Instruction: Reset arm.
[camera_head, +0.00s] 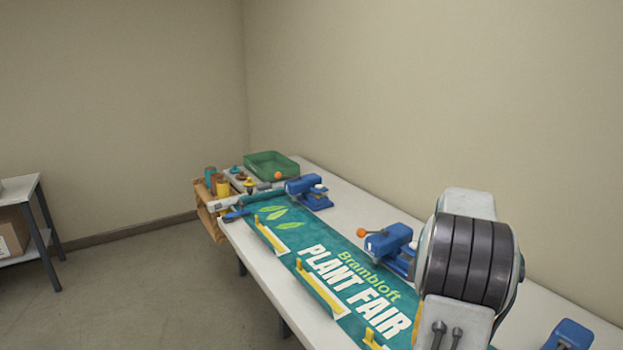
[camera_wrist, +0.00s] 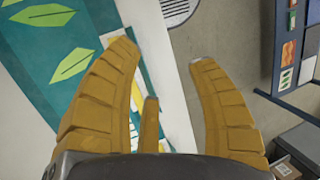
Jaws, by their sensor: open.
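My gripper (camera_wrist: 158,55) shows in the wrist view with its ochre ribbed fingers spread apart and nothing between them. Below it lie the edge of the white table and a teal banner with green leaves (camera_wrist: 72,62); the gap between the fingers is over the table edge and the floor. In the head view the gripper is not seen; a part of my arm stands at the right, in front of the table. The banner (camera_head: 336,264) reads "Brambloft PLANT FAIR" and lies flat along the table.
The long white table (camera_head: 352,215) runs along the wall. Blue clamp-like devices (camera_head: 390,243) stand at the banner's far edge, yellow-handled pieces (camera_head: 318,287) at its near edge. A green tray (camera_head: 271,164) and rolls are at the far end. A shelf (camera_head: 22,188) stands left; the floor (camera_head: 150,285) between is clear.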

